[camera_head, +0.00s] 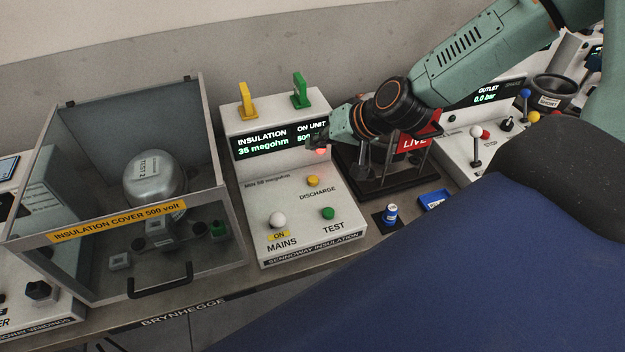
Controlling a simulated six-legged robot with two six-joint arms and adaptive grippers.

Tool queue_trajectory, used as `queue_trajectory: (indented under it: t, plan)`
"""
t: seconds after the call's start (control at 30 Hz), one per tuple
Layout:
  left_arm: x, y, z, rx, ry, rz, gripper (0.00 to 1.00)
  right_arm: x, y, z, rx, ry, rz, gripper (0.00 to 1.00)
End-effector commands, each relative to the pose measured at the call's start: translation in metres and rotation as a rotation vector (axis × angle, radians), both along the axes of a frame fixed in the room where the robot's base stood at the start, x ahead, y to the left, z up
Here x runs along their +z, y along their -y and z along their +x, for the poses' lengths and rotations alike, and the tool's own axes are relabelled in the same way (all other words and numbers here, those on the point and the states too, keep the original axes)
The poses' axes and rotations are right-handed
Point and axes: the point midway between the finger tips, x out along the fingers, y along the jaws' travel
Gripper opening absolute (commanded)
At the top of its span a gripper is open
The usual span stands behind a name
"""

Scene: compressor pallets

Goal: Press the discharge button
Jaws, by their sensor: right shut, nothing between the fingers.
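The yellow discharge button (313,181) sits on the sloped face of the white insulation tester (290,205), just above the label DISCHARGE. Below it are a green TEST button (328,213) and a white MAINS knob (278,220) with an ON tag. The tester's display (275,140) reads 35 megohm, with 500 partly hidden under ON UNIT. My right gripper (317,141) is shut and empty. Its tips are in front of the display's right end, above and apart from the discharge button. A red lamp glows just below the tips. My left gripper is not in view.
A clear insulation cover (120,226) encloses a metal compressor at left. Yellow (246,101) and green (300,91) posts stand on the tester's top. A red LIVE sign (413,143) on a black stand is at right. A small blue item (391,213) sits near the bench edge.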

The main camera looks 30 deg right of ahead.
Motion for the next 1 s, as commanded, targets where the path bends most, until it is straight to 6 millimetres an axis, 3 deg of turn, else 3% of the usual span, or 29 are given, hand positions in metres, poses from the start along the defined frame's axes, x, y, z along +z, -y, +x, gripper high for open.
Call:
queue_trajectory:
  t: [0.7, 1.0]
  plan:
    - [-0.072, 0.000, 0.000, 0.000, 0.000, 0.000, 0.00, -0.072, -0.001, 0.002, 0.001, -0.001, -0.001, 0.00]
    - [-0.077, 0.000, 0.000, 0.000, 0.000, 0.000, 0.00, -0.077, -0.001, 0.002, 0.000, 0.000, -0.001, 0.00]
